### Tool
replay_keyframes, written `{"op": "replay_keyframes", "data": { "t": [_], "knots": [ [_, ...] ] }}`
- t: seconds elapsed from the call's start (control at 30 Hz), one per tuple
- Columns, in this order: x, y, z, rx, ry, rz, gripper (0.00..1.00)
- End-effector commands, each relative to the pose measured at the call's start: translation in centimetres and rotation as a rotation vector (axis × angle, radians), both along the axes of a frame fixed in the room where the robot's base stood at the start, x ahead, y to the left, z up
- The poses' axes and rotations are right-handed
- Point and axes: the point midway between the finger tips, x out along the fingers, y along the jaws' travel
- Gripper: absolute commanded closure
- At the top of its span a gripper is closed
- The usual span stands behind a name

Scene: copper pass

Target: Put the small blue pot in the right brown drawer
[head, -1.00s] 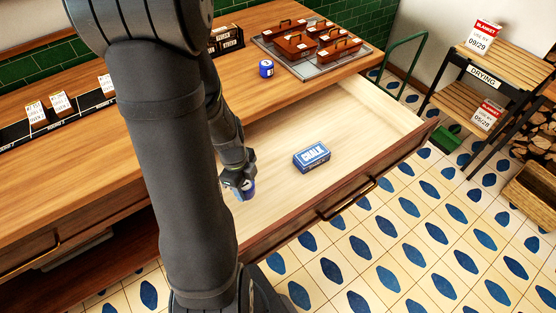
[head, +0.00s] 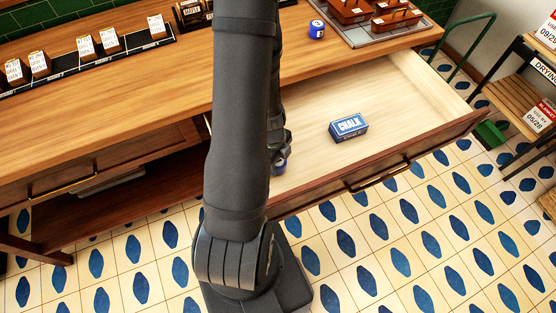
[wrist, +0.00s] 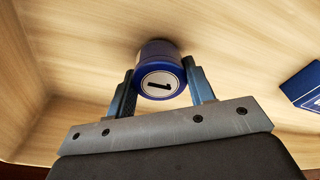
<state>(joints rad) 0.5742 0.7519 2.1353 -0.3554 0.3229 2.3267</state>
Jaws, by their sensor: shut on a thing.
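The small blue pot (head: 279,166) is in my gripper (head: 280,155), in the left part of the open right brown drawer (head: 436,144). In the wrist view the pot (wrist: 158,54) sits between the two fingers, which are shut on its sides (wrist: 161,85). Its white label with a black "1" faces the camera, and the pale drawer floor is behind it. I cannot tell whether the pot touches the floor. My arm hides the drawer's left end and part of the gripper in the head view.
A blue chalk box (head: 348,127) lies in the drawer, right of the pot. Another blue pot (head: 316,29) stands on the wooden counter (head: 140,95) near a tray (head: 372,35) of brown boxes. The drawer floor around the chalk box is clear.

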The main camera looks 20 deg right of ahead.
Motion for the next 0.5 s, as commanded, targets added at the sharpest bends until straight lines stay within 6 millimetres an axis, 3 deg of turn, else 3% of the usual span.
{"op": "replay_keyframes", "data": {
  "t": [0.37,0.4,0.5],
  "knots": [
    [0.02,-0.01,-0.33,-0.001,-0.001,0.0,0.77],
    [0.03,-0.01,-0.4,0.0,-0.001,0.001,0.49],
    [0.04,-0.02,-0.35,0.0,-0.001,0.0,0.3]
  ]
}}
